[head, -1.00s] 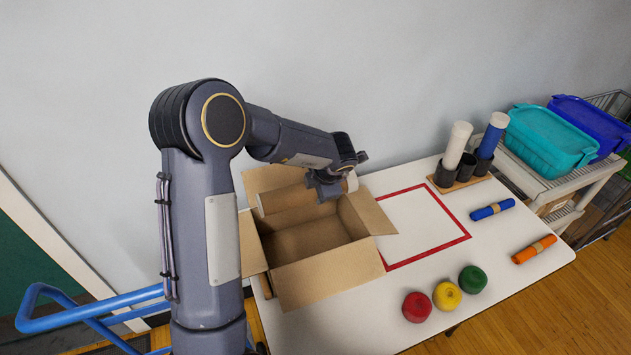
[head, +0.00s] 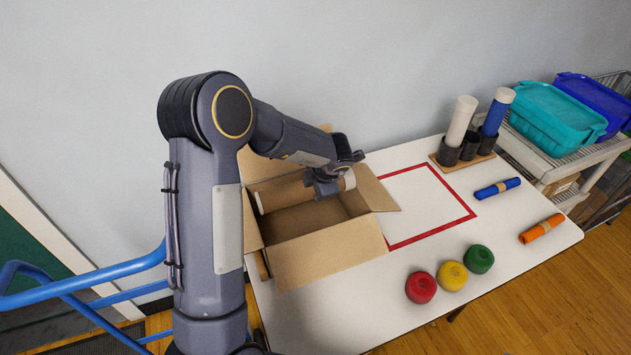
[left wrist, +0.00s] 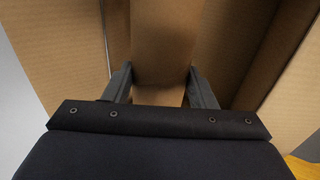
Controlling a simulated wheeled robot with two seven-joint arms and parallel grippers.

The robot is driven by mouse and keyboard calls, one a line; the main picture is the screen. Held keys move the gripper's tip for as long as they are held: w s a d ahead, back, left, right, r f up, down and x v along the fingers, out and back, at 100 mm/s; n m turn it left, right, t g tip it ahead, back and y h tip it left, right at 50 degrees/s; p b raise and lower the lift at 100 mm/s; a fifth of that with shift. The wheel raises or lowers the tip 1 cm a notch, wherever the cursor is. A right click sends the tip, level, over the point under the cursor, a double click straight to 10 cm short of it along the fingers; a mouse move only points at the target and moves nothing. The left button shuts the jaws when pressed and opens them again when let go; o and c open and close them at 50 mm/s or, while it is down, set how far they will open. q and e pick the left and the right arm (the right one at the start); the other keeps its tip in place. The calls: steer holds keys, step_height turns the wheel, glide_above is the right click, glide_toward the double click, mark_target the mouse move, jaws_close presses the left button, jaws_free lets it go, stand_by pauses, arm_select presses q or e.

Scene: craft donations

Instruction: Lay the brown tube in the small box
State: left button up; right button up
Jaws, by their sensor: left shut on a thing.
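The small box (head: 331,255) is an open cardboard carton with its flaps spread, at the table's left end in the head view. The brown tube (head: 286,197) has pale ends and lies level across the rear of the box opening. My left gripper (head: 328,188) is shut on the tube near its right end, coming from above. In the left wrist view the tube (left wrist: 165,35) runs between the two fingers (left wrist: 161,88), with cardboard walls around. I cannot tell whether the tube touches the box floor. My right gripper is not in view.
A red-outlined white area (head: 420,205) lies right of the box. Red (head: 420,288), yellow (head: 452,275) and green (head: 479,259) round items sit in front. A holder (head: 462,162) with upright rolls, a blue roll (head: 497,188) and an orange roll (head: 541,228) are farther right.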

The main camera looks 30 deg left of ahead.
arm_select(q)
step_height(320, 180, down, 9)
steer(key=b, duration=0.4)
stand_by(0.4)
steer(key=o, duration=1.5)
steer(key=v, duration=0.7)
steer(key=shift+s+d+r, duration=0.1)
steer(key=shift+d+r, duration=0.05)
steer(key=shift+r, duration=0.2)
